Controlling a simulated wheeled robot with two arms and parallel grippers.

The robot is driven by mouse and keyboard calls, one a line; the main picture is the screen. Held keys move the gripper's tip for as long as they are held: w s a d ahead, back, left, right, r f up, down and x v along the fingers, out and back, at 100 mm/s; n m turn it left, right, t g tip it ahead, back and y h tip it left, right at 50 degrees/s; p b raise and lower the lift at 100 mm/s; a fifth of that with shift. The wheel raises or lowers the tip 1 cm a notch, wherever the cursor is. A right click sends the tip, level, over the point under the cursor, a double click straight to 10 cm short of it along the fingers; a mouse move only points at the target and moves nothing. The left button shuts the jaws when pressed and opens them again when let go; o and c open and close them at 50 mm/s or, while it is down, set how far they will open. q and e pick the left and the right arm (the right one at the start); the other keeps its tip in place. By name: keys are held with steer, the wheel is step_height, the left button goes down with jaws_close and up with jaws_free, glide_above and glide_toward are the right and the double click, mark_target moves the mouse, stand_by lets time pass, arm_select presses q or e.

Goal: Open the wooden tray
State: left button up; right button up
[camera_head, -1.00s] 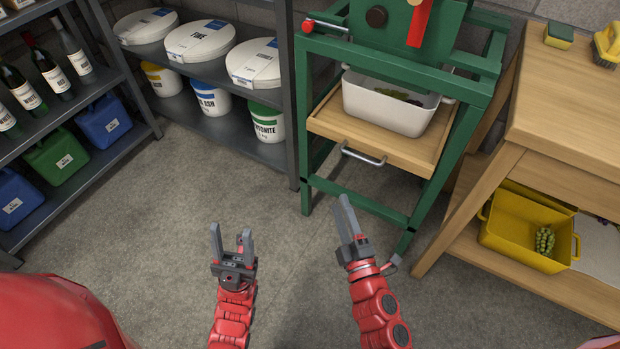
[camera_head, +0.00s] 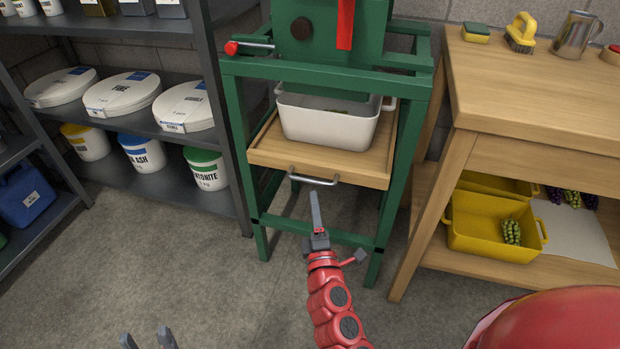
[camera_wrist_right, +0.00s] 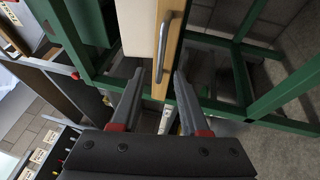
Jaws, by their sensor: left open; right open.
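The wooden tray (camera_head: 268,158) sits in the green press frame, with a metal bar handle (camera_head: 313,180) on its front. A white tub (camera_head: 330,125) stands on the tray. My right gripper (camera_head: 316,205) is just below and in front of the handle. In the right wrist view, the open right fingers (camera_wrist_right: 158,85) point at the tray front, and the handle (camera_wrist_right: 168,45) lies ahead between the fingertip lines, apparently apart from them. My left gripper (camera_head: 147,338) is open and empty, low at the bottom edge of the head view, over the floor.
The green frame (camera_head: 245,140) has legs either side of the tray. A wooden bench (camera_head: 540,120) with a yellow crate (camera_head: 480,245) stands right. A shelf (camera_head: 165,185) with several buckets stands left. The floor in front is clear.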

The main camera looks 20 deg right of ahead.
mark_target(311, 181)
steer(key=x, duration=0.7)
steer(key=shift+w+d, duration=0.1)
steer(key=shift+w, duration=0.3)
jaws_close()
stand_by(0.9)
